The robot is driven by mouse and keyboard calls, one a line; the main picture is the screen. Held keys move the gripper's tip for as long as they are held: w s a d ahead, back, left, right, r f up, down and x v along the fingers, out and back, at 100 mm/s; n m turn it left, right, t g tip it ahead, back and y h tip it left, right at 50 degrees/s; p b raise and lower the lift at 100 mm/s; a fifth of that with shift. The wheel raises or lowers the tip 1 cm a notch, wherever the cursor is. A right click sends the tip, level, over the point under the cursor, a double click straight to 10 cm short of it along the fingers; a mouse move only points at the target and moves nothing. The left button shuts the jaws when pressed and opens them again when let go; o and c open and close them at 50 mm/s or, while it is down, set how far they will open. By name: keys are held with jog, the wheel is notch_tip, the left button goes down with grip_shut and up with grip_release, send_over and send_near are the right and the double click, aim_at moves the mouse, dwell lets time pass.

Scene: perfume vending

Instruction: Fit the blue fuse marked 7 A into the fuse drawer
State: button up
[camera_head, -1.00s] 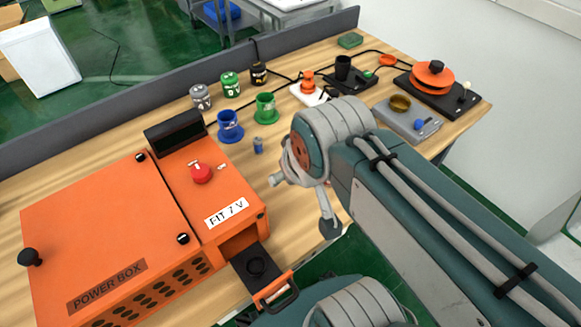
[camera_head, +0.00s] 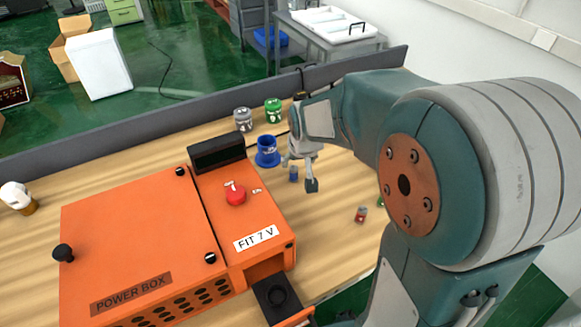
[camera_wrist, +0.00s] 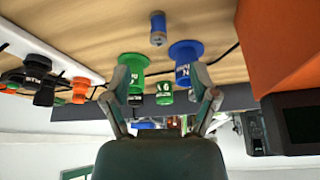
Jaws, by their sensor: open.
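A small blue cylindrical fuse (camera_head: 293,174) stands on the table to the right of the power box, in front of a blue cup; its marking cannot be read. It also shows at the top of the wrist view (camera_wrist: 158,28), beyond the fingertips. My gripper (camera_head: 302,172) is open and empty by the fuse in the head view; both spread fingers show in the wrist view (camera_wrist: 165,92). I cannot tell whether a finger touches the fuse. The black fuse drawer (camera_head: 277,291) sticks out from the front of the orange power box (camera_head: 140,240), partly cut off below.
The blue cup (camera_head: 267,151) stands close behind the fuse. A grey jar (camera_head: 243,119) and a green jar (camera_head: 273,110) stand behind it. A green cup (camera_wrist: 133,68) is in the wrist view. A small red-and-grey piece (camera_head: 361,214) lies on the right. My arm hides the table's right side.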

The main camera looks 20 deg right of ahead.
aim_at(294, 170)
jog(key=x, duration=0.7)
jog(key=shift+w+d, duration=0.1)
jog(key=shift+w, duration=0.15)
jog(key=shift+w+x, duration=0.2)
jog(key=shift+x, duration=1.1)
jog(key=shift+w+x, duration=0.15)
jog(key=shift+x, duration=1.15)
jog(key=shift+r, duration=0.2)
grip_shut()
